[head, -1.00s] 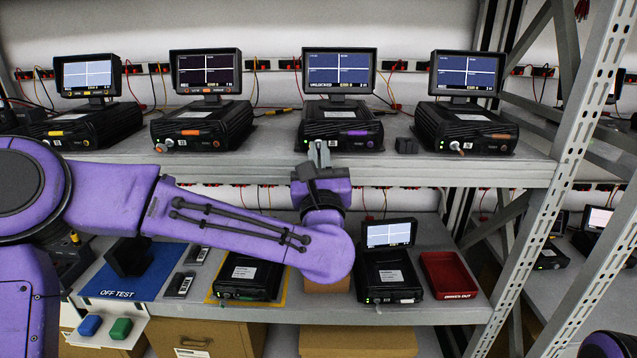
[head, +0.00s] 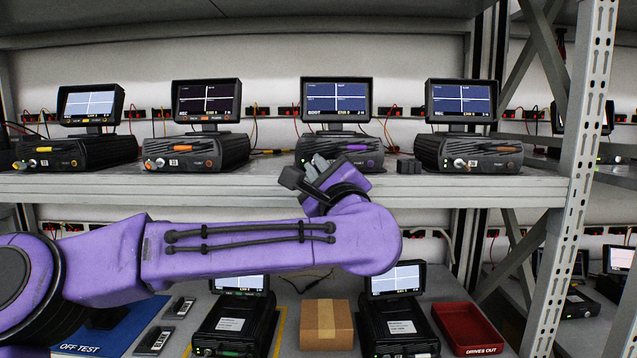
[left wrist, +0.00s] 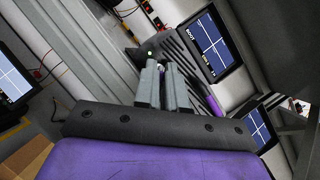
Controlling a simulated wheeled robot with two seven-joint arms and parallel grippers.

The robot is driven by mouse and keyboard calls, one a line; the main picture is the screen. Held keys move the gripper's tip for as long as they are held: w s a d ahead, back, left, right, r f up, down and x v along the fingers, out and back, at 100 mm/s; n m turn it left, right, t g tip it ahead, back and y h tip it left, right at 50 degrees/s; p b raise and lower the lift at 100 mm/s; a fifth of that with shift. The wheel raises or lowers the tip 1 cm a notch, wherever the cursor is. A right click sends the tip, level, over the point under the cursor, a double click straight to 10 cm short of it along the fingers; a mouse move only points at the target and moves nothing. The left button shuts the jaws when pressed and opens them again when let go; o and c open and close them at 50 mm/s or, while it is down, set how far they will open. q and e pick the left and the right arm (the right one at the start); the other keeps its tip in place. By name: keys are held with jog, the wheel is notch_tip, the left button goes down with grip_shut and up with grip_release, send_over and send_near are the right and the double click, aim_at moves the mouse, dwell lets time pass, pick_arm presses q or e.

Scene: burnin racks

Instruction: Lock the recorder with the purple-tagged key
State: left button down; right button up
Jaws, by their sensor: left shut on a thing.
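The recorder with the purple label (head: 357,147) stands on the upper shelf, and its screen (head: 336,101) reads BOOT. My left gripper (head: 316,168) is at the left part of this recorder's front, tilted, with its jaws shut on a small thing. In the left wrist view the fingers (left wrist: 165,88) point at the recorder's front (left wrist: 178,55), close to a small lit spot. My right gripper is out of view.
Recorders with yellow, orange (head: 182,148) and brown (head: 508,149) labels stand on the same shelf. A small black block (head: 409,166) sits right of the purple-labelled recorder. Below are more recorders, a cardboard box (head: 327,325) and a red tray (head: 467,328). A perforated rack post (head: 583,150) stands at right.

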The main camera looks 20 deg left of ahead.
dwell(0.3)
pick_arm(q)
jog(key=c, duration=1.6)
grip_release()
jog(key=b+v, duration=0.1)
jog(key=v, duration=0.9)
jog(key=shift+s+d+b, duration=0.15)
jog(key=shift+s+b, duration=0.05)
jog(key=shift+b, duration=0.2)
